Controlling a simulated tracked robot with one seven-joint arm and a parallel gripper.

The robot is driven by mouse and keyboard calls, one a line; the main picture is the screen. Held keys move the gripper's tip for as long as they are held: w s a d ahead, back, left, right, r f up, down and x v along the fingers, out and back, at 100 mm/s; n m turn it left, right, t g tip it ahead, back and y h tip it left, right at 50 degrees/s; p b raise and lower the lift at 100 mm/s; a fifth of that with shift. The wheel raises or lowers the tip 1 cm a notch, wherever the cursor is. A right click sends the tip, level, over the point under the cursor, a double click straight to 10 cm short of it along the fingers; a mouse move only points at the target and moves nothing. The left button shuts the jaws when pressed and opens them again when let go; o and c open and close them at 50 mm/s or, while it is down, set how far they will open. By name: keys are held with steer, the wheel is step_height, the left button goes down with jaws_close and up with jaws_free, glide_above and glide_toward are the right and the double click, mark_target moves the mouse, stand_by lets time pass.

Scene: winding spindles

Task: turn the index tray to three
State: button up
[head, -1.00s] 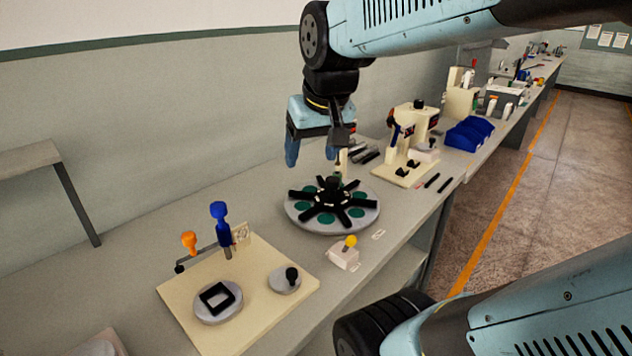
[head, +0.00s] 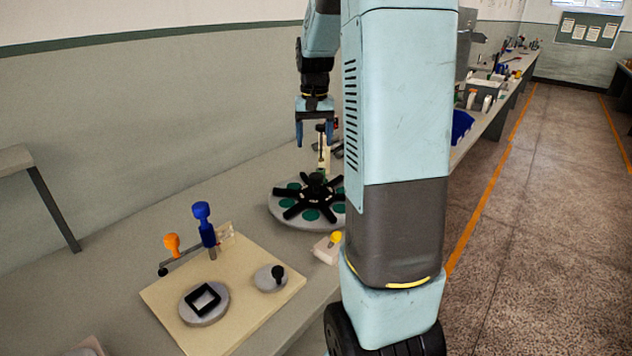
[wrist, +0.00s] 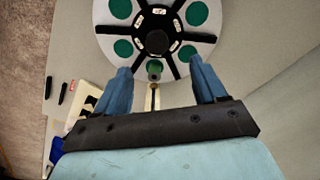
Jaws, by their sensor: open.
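The index tray is a round grey disc (head: 285,214) with black radial arms and green round spots, lying on the bench. In the wrist view the tray (wrist: 103,14) fills the top, with a black hub (wrist: 157,41) and small white labels around it that are too small to read. My gripper (head: 314,140) hangs above the far side of the tray, fingers pointing down. In the wrist view my gripper (wrist: 158,74) is open, its two blue fingers apart with nothing held. My arm hides the tray's right part in the head view.
A cream board (head: 245,310) with a blue-handled tool (head: 203,222), an orange knob (head: 171,243) and a black square frame (head: 203,299) stands nearer on the bench. A yellow-knobbed block (head: 327,250) sits close to the tray. The wall runs behind.

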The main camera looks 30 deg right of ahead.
mark_target(316, 175)
steer(key=f, duration=0.9)
steer(key=d+f, duration=0.1)
steer(key=f, duration=0.4)
steer(key=shift+w+f, duration=0.3)
steer(key=shift+w, duration=0.05)
jaws_close()
